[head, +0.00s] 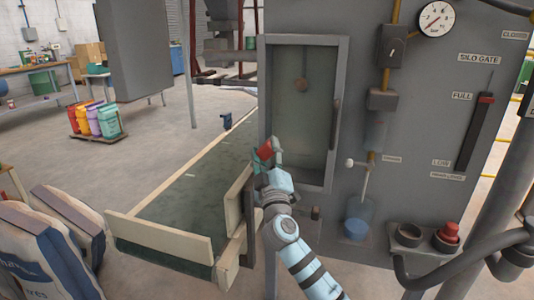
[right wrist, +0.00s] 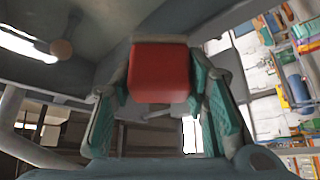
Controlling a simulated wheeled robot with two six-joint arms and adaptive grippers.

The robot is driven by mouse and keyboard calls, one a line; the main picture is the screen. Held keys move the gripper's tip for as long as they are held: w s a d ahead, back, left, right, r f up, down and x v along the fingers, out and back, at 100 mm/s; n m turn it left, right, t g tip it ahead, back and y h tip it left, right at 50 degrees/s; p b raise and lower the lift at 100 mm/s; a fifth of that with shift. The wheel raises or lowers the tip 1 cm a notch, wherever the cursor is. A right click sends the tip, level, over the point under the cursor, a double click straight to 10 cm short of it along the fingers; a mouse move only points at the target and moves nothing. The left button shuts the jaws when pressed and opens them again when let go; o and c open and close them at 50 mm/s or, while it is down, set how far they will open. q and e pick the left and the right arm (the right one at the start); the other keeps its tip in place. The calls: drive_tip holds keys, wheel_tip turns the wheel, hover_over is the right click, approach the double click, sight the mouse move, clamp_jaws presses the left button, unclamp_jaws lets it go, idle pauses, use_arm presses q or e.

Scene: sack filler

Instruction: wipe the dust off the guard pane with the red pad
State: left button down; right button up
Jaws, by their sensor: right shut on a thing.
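The guard pane (head: 312,125) is a tall, dull grey-green panel in a grey frame on the machine's front. It looks hazy, but I cannot make out separate dust marks. My right gripper (head: 265,156) is at the pane's lower left edge. It is shut on the red pad (head: 264,150); I cannot tell if the pad touches the pane. In the right wrist view the pad (right wrist: 159,72) sits between the two teal fingers. My left gripper is out of view.
A green conveyor belt (head: 190,195) with wooden side boards lies left of my right arm. A handle (head: 335,120) stands on the frame's right side. A clear jar with blue contents (head: 358,220) and a red button (head: 449,232) are lower right. Sacks (head: 45,240) stand lower left.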

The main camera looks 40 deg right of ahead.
drive_tip(key=shift+w+d+b, duration=0.3)
drive_tip(key=shift+w+d, duration=0.1)
drive_tip(key=shift+d, duration=0.15)
drive_tip(key=shift+s, duration=0.1)
